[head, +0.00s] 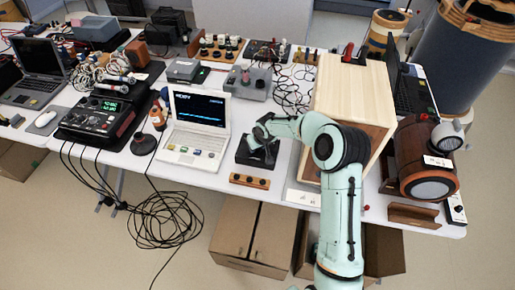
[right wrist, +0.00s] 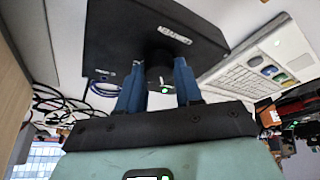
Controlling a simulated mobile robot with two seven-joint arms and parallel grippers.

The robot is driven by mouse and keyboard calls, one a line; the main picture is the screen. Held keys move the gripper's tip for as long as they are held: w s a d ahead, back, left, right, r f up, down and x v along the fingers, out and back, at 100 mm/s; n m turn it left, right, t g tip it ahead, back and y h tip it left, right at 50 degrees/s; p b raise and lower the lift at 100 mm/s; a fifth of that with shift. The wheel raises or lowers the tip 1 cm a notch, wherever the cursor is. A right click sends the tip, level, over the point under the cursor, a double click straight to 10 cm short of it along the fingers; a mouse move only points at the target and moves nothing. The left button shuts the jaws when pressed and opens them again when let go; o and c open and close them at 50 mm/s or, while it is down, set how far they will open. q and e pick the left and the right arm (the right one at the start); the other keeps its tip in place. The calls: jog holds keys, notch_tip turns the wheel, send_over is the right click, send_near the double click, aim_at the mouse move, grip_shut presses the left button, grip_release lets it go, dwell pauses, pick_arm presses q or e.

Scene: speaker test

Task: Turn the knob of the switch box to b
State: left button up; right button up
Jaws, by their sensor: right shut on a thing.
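The switch box (right wrist: 110,42) is a black box that fills the upper part of the right wrist view, with white lettering I cannot read surely. In the head view it (head: 257,154) sits on the table right of the white laptop, partly hidden by my arm. Its dark knob (right wrist: 158,70) lies between the blue fingers of my right gripper (right wrist: 159,84), which is shut on it. A small green mark shows between the fingertips. In the head view my right gripper (head: 262,136) is over the box. I cannot tell which position the knob points to. My left gripper is not in view.
The white laptop (head: 193,146) stands close left of the box. A small orange strip with black knobs (head: 249,181) lies in front. A tall wooden cabinet (head: 340,92) stands to the right, close to my arm. Loose black cables (head: 290,91) lie behind the box.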

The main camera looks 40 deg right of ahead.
jog(key=m+b, duration=0.2)
jog(key=m+h+b, duration=0.1)
jog(key=b, duration=0.2)
jog(key=shift+a+f+m, duration=0.15)
jog(key=shift+a+m, duration=0.05)
jog(key=shift+m, duration=0.2)
jog(key=shift+w+m+g+h+b, duration=0.1)
jog(key=shift+m+g+h+b, duration=0.4)
jog(key=shift+m+b, duration=0.55)
pick_arm(q)
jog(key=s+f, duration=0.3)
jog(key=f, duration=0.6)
jog(key=shift+b, duration=0.3)
pick_arm(e)
jog(key=shift+r+m+h, duration=0.2)
jog(key=shift+m+h, duration=0.1)
jog(key=shift+m, duration=0.55)
jog(key=shift+g, duration=0.3)
jog(key=o, duration=1)
jog(key=shift+o, duration=0.2)
pick_arm(q)
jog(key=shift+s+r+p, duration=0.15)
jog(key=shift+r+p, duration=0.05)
jog(key=shift+p, duration=0.1)
pick_arm(e)
jog(key=v, duration=1.3)
jog(key=shift+r, duration=0.2)
